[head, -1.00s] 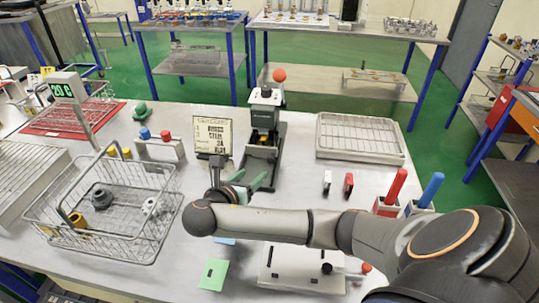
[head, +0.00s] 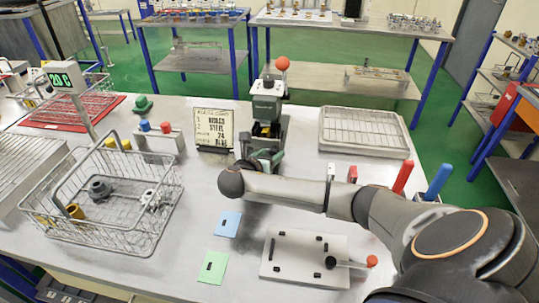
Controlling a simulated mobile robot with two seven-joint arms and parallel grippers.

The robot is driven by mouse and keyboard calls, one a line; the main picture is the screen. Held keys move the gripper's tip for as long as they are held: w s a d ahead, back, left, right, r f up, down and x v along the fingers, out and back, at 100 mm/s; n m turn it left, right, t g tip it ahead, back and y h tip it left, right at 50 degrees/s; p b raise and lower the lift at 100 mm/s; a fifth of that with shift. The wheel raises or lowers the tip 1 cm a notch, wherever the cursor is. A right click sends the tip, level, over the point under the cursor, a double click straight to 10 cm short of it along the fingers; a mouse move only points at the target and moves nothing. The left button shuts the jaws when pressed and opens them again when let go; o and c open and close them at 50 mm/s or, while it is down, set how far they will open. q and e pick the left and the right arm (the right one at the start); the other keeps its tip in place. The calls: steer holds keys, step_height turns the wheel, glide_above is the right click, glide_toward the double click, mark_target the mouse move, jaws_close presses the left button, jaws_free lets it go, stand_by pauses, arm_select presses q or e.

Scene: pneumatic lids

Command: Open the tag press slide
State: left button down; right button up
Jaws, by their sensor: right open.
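The tag press (head: 267,103), a dark grey-green machine with a red ball on its lever, stands upright at the back middle of the table. Its slide at the front base is mostly hidden behind my gripper, so I cannot tell how far out it sits. My right gripper (head: 268,158), with greenish fingers, is open right in front of the press base. I cannot tell whether the fingers touch the slide. My left gripper is not in view.
A card sign (head: 214,128) stands just left of the press. A wire rack tray (head: 364,132) lies to its right. A wire basket (head: 150,235) fills the left. A white fixture plate (head: 283,270), a blue card (head: 228,224) and a green card (head: 212,268) lie in front.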

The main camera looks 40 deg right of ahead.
jaws_close()
stand_by(0.3)
stand_by(1.1)
